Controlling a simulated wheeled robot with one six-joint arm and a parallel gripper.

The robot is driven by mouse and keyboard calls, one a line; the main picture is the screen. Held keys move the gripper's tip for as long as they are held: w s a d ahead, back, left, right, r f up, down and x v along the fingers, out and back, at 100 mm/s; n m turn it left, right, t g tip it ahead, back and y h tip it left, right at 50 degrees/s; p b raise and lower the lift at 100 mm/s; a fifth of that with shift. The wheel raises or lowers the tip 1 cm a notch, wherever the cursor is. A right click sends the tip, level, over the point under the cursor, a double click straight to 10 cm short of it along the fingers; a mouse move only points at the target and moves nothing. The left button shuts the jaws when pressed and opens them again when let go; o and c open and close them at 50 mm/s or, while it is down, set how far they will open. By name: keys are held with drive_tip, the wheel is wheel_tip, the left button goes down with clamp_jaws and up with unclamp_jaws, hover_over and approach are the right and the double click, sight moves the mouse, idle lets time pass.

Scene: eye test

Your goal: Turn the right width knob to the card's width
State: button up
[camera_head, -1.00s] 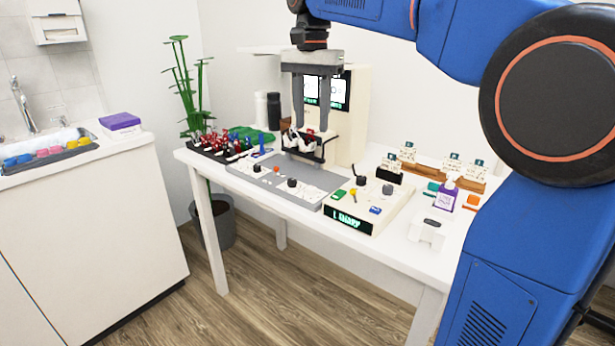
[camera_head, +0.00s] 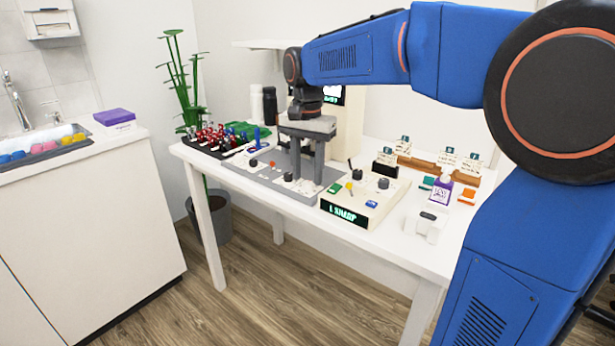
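A grey panel (camera_head: 262,183) on the white table bears a left black knob (camera_head: 253,163), a red button (camera_head: 272,164) and a right black knob (camera_head: 288,177). No width label is legible. My gripper (camera_head: 307,179) is open, fingers pointing down over the panel's right part. The right knob shows just left of the left finger; contact cannot be told. The cream box (camera_head: 345,193) has two dark knobs (camera_head: 358,174) (camera_head: 383,183) and a lit green display (camera_head: 347,215). A card (camera_head: 386,156) stands in a black holder behind it; its writing is too small to read.
A rack of red and black items (camera_head: 208,139) stands at the table's left. Further cards (camera_head: 449,157) stand on brown holders at the right, near a purple-labelled bottle (camera_head: 441,190) and a white device (camera_head: 427,223). The screen tower (camera_head: 350,125) rises behind my gripper.

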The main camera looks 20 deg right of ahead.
drive_tip(key=shift+f, duration=0.8)
clamp_jaws()
drive_tip(key=shift+n, duration=0.3)
